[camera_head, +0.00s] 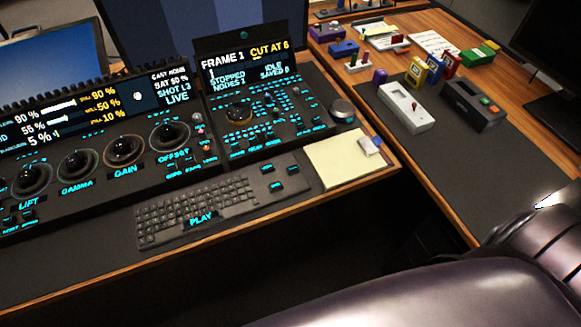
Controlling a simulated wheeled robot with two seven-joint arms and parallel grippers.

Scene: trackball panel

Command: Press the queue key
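The trackball panel (100,170) stands at the left of the desk, with balls labelled LIFT, GAMMA, GAIN and OFFSET and a lit display above them. To its right is a second key panel (262,125) with many small blue-lit keys, an amber-lit ball and a silver knob (342,110). Its screen (247,68) reads FRAME 1, CUT AT 6, STOPPED, NODES 1, IDLE and SAVED 0. The small key labels are too blurred to read, so I cannot tell which one is the queue key. Neither of my grippers is in view.
A keyboard (195,210) marked PLAY lies in front of the panels, with a yellow notepad (340,158) to its right. The right-hand desk holds a white device (406,106), a dark device (474,104) and small coloured items. A dark glossy shape (430,295) fills the lower right.

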